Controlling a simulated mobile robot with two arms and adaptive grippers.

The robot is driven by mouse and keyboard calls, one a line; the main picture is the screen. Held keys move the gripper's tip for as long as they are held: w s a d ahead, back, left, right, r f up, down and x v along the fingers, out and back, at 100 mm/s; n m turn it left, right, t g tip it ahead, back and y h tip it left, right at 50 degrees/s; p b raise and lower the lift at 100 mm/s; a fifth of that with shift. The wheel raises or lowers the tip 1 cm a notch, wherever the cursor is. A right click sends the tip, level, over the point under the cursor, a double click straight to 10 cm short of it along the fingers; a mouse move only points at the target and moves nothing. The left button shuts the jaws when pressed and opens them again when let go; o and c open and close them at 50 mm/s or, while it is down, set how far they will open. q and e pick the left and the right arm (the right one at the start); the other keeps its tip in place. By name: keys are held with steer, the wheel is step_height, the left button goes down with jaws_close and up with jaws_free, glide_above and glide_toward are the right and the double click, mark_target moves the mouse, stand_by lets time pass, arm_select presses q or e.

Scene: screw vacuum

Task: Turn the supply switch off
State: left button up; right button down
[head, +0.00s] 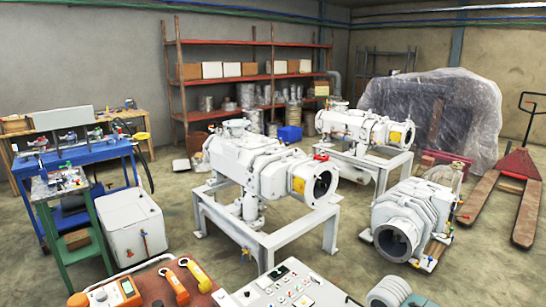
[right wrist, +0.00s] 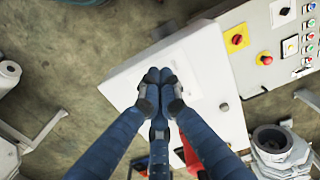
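A light control panel (head: 290,285) stands at the bottom middle of the head view, cut off by the lower edge. In the right wrist view its face (right wrist: 268,30) carries a red knob on a yellow plate (right wrist: 236,39), a red round button (right wrist: 265,58), dark rotary knobs (right wrist: 284,11) and several small coloured buttons. I cannot read which control is the supply switch. My right gripper (right wrist: 160,90) has its blue fingers with dark tips drawn together. It is above a plain white surface (right wrist: 205,65), left of the controls and apart from them. My left gripper is not visible.
A blue workbench (head: 75,160) is at the left. Some concrete floor between is clear.

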steer(key=shift+w+d+b, duration=0.4)
steer(key=shift+d+b, duration=0.15)
steer(key=shift+b, duration=0.15)
stand_by(0.9)
steer(key=shift+s+d+b, duration=0.2)
steer(key=shift+s+b, duration=0.05)
steer(key=shift+b, duration=1.7)
steer(key=shift+s+b, duration=0.1)
steer(key=shift+b, duration=0.2)
steer(key=shift+s+a, duration=0.1)
